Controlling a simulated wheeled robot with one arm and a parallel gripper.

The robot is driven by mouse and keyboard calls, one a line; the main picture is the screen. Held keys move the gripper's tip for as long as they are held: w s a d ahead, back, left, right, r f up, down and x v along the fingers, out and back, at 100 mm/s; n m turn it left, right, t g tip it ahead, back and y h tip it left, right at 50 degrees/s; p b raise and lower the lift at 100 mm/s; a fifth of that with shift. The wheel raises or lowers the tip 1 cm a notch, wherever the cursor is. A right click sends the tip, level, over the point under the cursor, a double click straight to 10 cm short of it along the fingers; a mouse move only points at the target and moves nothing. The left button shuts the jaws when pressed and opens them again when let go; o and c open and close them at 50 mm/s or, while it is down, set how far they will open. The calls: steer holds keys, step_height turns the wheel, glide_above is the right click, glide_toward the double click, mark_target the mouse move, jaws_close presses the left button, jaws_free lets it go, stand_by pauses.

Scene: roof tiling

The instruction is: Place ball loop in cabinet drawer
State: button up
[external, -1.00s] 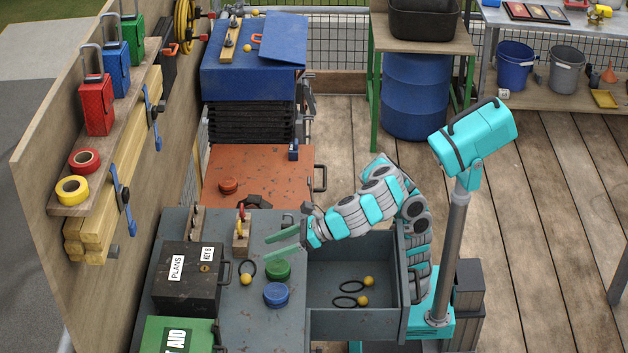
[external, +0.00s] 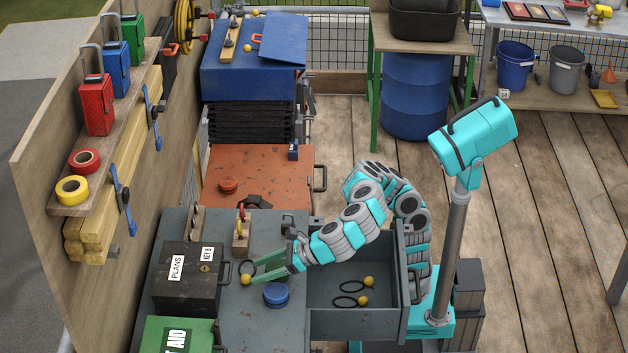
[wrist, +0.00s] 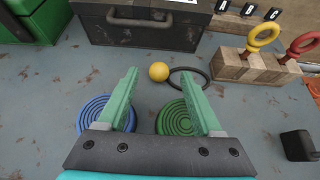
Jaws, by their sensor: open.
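A ball loop, a yellow ball (external: 245,279) with a black loop (external: 247,267), lies on the grey cabinet top in front of the black box. In the wrist view its ball (wrist: 159,72) and loop (wrist: 190,80) lie just beyond my fingertips. My gripper (external: 252,271) is open and empty, low over the cabinet top; its green fingers (wrist: 160,92) point at the ball loop. The grey cabinet drawer (external: 376,318) is pulled open. Inside it lie two more ball loops, with yellow balls (external: 369,281) and (external: 363,301).
A blue round disc (external: 276,295) sits beside my gripper; a green one (wrist: 176,118) lies under the right finger in the wrist view. The black PLANS box (external: 187,278) stands behind the ball loop. A wooden block with coloured rings (external: 241,237) stands nearby.

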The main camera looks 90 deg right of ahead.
mark_target(246, 276)
steer(key=x, duration=0.3)
steer(key=shift+w+f, duration=0.1)
steer(key=shift+w, duration=0.2)
steer(key=shift+c, duration=0.3)
jaws_close()
